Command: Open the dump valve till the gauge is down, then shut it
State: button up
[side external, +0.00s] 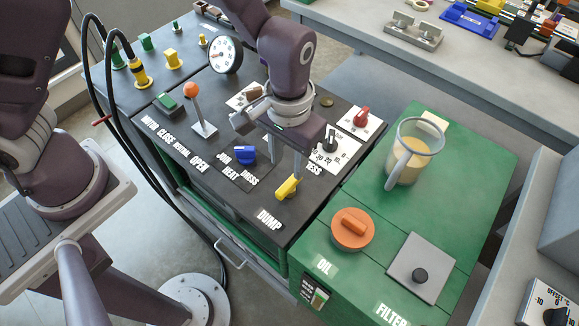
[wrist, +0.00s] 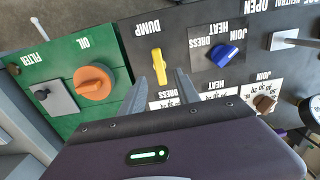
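The dump valve is a yellow handle (side external: 287,187) on the dark cart top, just above the white DUMP label. In the wrist view the yellow handle (wrist: 159,67) lies between the two fingertips, lengthwise up the picture. My gripper (side external: 286,168) is open and points down over the handle, with nothing held. In the wrist view its fingers (wrist: 162,80) are spread on either side of the handle. I cannot tell whether they touch it. The round white gauge (side external: 225,55) stands at the cart's back; its needle is too small to read.
A blue knob (side external: 245,155) sits left of the valve, and an orange-topped lever (side external: 202,112) stands farther left. A red knob (side external: 361,116) is at the right. An orange oil cap (side external: 352,229) and a clear jug (side external: 411,155) are on the green section.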

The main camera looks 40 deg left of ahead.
aim_at(289, 182)
jog(key=shift+f, duration=0.2)
notch_tip(289, 182, down, 7)
jog(key=shift+w+r, duration=0.1)
jog(key=shift+r, duration=0.1)
jog(key=shift+c, duration=0.2)
grip_shut()
